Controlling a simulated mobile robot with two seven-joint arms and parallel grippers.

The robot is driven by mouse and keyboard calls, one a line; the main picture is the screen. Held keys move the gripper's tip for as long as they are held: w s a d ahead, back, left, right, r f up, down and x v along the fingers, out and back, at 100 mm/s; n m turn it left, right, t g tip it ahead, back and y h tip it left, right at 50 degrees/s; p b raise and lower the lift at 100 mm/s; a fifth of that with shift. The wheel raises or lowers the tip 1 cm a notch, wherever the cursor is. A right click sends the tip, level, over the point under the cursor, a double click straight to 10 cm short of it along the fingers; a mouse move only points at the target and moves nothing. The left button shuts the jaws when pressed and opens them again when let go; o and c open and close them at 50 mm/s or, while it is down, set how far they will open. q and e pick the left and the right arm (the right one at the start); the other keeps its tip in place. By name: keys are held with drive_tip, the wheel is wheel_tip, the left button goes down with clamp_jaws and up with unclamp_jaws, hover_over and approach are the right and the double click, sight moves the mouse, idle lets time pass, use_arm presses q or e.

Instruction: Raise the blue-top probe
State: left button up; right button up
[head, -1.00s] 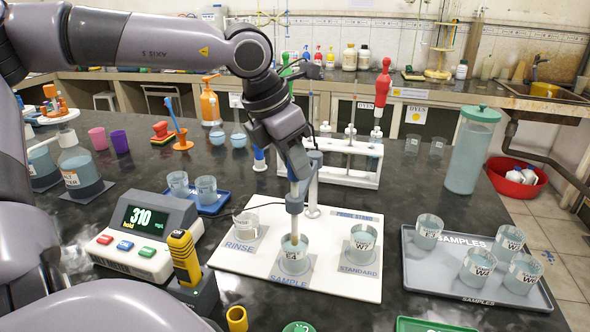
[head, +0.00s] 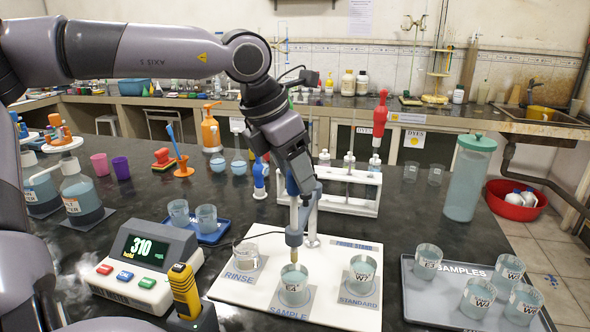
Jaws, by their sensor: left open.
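The blue-top probe (head: 294,238) stands upright in its grey holder above the front middle of the white stand board (head: 230,290). Its gold tip is at the rim of the sample beaker (head: 293,290), labelled E4; I cannot tell how far inside it reaches. My left gripper (head: 298,182) is open at the blue top, coming down from above. Its fingers partly hide the top, and I cannot tell whether they touch it. The stand's post (head: 313,225) rises just right of the probe. My right gripper is not in view.
A rinse beaker (head: 246,255) and a standard beaker (head: 362,271) flank the sample beaker. The meter (head: 140,265) reading 310 and a yellow handheld device (head: 184,291) are at left. A sample tray (head: 425,300) is at right. A white rack (head: 345,190) stands behind.

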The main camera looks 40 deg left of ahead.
use_arm(q)
drive_tip(key=v, duration=0.7)
idle(0.5)
